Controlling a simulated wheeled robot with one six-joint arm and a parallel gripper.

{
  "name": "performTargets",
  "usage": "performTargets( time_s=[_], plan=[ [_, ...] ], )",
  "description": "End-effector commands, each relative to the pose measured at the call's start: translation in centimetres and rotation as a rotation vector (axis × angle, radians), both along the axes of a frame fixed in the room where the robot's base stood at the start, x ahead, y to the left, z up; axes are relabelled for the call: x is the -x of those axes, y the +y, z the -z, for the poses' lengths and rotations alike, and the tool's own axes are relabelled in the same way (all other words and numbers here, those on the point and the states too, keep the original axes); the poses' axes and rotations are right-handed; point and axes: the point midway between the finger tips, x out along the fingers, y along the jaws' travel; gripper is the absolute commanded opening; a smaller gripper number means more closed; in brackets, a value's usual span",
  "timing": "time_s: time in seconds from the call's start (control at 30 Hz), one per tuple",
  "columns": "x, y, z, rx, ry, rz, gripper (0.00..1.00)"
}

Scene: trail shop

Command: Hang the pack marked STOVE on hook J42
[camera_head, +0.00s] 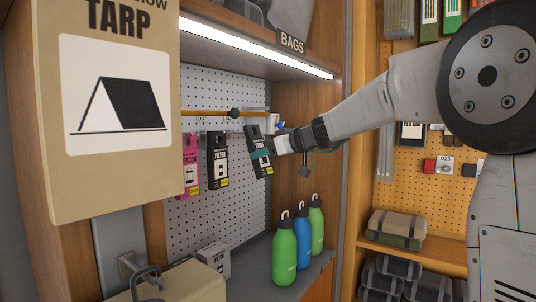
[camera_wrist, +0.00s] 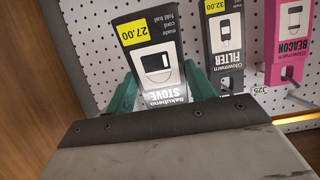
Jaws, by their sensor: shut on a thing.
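My gripper (camera_head: 261,153) is shut on the black STOVE pack (camera_head: 262,168), with green fingers on both sides of it. In the wrist view the pack (camera_wrist: 150,55) shows upside down, with the word STOVE, a stove picture and a yellow 27.00 price tag. In the head view the pack is slightly tilted in front of the pegboard, right of the black FILTER pack (camera_head: 217,160). Whether its top touches a hook cannot be told. No label reading J42 is legible; the small hook labels are too blurred.
A pink BEACON pack (camera_head: 190,165) hangs left of FILTER. A rail (camera_head: 205,112) crosses the pegboard (camera_head: 225,215) above the packs. Green bottles (camera_head: 284,250) and a blue bottle (camera_head: 302,240) stand below right. A wooden side panel (camera_head: 320,180) bounds the bay. A TARP sign (camera_head: 120,170) fills the left foreground.

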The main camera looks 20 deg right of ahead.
Motion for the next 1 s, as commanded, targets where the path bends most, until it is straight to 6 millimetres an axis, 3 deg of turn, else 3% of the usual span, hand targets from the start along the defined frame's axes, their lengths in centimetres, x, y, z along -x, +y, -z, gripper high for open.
performTargets(
  time_s=[0.53,1.0],
  plan=[
    [-1.8,1.3,0.0,0.0,0.0,0.0,0.3],
    [-2.0,1.5,0.1,0.0,0.0,0.0,0.3]
  ],
)
